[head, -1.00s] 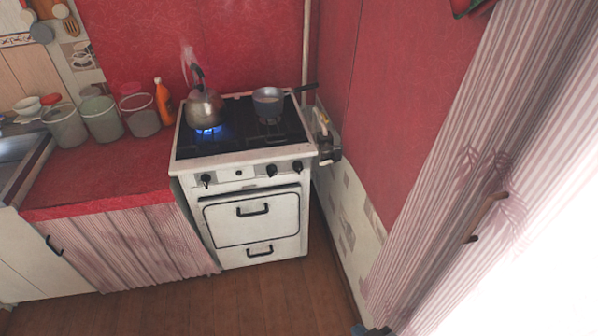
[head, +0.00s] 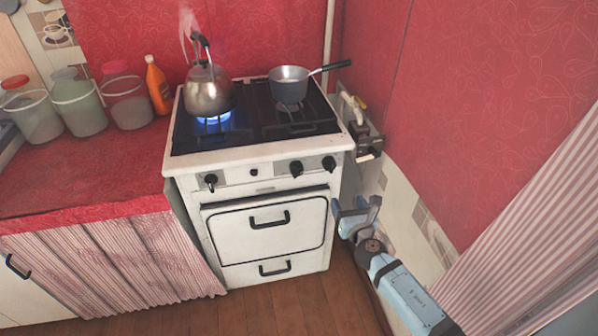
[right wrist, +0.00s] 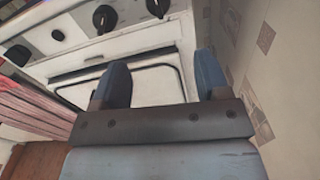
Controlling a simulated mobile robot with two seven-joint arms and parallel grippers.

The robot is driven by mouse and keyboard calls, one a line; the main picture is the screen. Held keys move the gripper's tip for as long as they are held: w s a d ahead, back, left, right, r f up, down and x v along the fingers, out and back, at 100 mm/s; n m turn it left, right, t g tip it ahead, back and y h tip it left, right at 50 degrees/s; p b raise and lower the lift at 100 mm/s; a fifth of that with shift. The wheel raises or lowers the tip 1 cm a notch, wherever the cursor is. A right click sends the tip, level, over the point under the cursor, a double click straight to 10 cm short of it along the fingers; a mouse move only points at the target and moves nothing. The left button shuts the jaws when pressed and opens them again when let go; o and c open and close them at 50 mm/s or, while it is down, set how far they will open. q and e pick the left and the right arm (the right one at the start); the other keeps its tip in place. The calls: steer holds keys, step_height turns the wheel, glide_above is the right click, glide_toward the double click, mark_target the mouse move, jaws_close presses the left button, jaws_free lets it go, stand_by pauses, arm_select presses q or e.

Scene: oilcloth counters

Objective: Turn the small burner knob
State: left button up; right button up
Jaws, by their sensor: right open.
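The white stove (head: 265,230) has black knobs along its front panel: a left knob (head: 211,181), a small black button (head: 254,172), a middle-right knob (head: 296,168) and a right knob (head: 329,162). No label shows which is the small burner knob. The right wrist view shows the right knob (right wrist: 158,7) at the top edge and the middle-right knob (right wrist: 104,18) left of it. My right gripper (head: 356,207) is open and empty, below and right of the right knob, near the stove's right front corner. My left gripper is out of view.
A steaming kettle (head: 208,92) stands over a lit blue flame (head: 213,118). A saucepan (head: 289,85) sits on the back right, its handle pointing right. A gas pipe fitting (head: 365,140) and the wall (head: 455,130) are close on the right. The floor in front is clear.

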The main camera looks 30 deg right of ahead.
mark_target(332, 170)
steer(key=shift+n, duration=0.6)
steer(key=x, duration=0.7)
steer(key=b+x, duration=0.1)
steer(key=x, duration=0.6)
steer(key=shift+w+d+r, duration=0.1)
steer(key=shift+w+r, duration=0.15)
steer(key=shift+w, duration=0.15)
steer(key=c, duration=0.9)
